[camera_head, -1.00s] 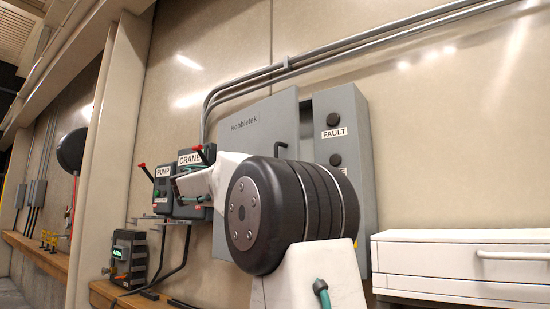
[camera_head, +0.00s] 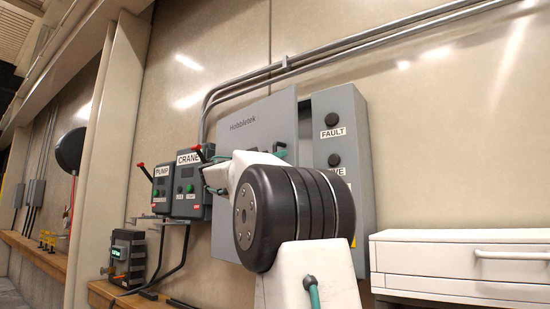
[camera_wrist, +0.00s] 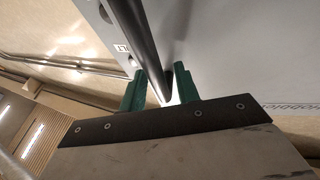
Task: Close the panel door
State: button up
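The grey panel door (camera_head: 250,115), marked Hobbletek, stands ajar, with a dark gap between its right edge and the cabinet part (camera_head: 342,120) with the FAULT label. In the wrist view, the door face (camera_wrist: 235,45) fills the upper right. Its dark bar handle (camera_wrist: 135,35) runs down between the two green fingers of my gripper (camera_wrist: 160,88). The fingers are apart, one on each side of the bar, with a bright gap beside the right one. In the head view, green fingertips (camera_head: 280,150) show at the handle; my arm hides the rest and the lower door.
PUMP (camera_head: 163,187) and CRANE (camera_head: 190,187) control boxes with red-tipped levers are just left of the door. A white drawer unit (camera_head: 460,260) stands at the lower right. Metal conduits (camera_head: 380,50) run along the wall above.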

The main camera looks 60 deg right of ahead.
grip_shut()
jog(key=d+t, duration=0.1)
jog(key=d, duration=0.2)
jog(key=s+d+n, duration=0.1)
jog(key=d, duration=0.2)
jog(key=s+d+t+h, duration=0.1)
jog(key=d, duration=0.2)
jog(key=shift+r+t, duration=0.1)
jog(key=shift+t, duration=0.2)
jog(key=shift+o, duration=0.6)
grip_release()
jog(key=shift+s+d, duration=0.1)
jog(key=shift+d, duration=0.15)
jog(key=shift+o, duration=0.6)
jog(key=shift+a, duration=0.15)
